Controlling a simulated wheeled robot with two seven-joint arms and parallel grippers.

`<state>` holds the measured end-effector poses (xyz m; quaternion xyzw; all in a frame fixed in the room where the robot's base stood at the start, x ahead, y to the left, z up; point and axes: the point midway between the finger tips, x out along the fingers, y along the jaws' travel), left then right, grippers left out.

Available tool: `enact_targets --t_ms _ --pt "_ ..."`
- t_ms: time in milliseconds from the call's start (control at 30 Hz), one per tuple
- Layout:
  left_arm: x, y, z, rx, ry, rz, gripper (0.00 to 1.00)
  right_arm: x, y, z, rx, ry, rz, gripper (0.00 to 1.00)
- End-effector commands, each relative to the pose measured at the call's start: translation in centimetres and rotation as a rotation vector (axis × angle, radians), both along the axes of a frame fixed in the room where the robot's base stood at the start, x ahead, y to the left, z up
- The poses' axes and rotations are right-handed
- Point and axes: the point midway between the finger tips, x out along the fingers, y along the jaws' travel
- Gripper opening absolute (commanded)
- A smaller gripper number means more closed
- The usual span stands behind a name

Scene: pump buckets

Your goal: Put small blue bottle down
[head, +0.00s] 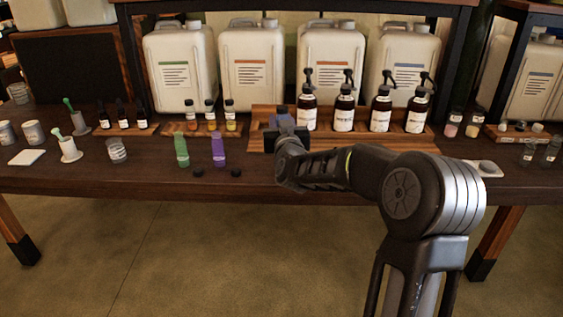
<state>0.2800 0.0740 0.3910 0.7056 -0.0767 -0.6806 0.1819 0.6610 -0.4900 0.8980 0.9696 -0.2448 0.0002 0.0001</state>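The small blue bottle (282,119) shows at the end of my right arm, over the left end of the wooden tray (256,143) that holds the brown pump bottles. My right gripper (286,133) appears shut around its lower part. The hand hides the bottle's base, so I cannot tell whether it touches the tray. My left gripper is not in view.
Brown pump bottles (344,108) stand just right of my gripper. A purple bottle (218,150) and a green bottle (182,151) stand to its left, with two black caps (236,172) in front. Large white canisters (249,70) stand behind.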

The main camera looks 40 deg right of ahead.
Motion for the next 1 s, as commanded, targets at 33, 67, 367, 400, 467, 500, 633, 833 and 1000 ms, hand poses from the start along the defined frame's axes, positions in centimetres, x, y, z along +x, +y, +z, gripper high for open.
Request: enact_targets --t_ms 33,67,367,400,467,500,633,833,1000 --pt "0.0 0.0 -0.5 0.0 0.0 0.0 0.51 0.0 0.0 -1.3 0.001 0.005 0.001 0.0" --pt "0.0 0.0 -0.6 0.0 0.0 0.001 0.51 0.0 0.0 -1.9 0.001 0.005 0.001 0.0" --pt "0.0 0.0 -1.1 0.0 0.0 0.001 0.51 0.0 0.1 -5.0 0.0 0.0 0.002 0.0" --pt "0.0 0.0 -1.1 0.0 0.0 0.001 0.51 0.0 0.1 -5.0 0.0 0.0 0.002 0.0" --pt "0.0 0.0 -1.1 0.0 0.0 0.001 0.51 0.0 0.1 -4.9 0.0 0.0 0.002 0.0" --pt "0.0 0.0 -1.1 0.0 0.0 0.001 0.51 0.0 0.1 -4.9 0.0 0.0 0.002 0.0" --pt "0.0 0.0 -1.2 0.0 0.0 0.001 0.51 0.0 0.1 -5.3 0.001 0.002 0.002 0.0" --pt "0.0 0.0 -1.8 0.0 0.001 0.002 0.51 0.0 0.0 -8.0 0.001 0.005 0.001 0.0" --pt "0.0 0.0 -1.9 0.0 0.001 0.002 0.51 0.0 0.0 -8.8 0.001 0.0 0.001 0.0"
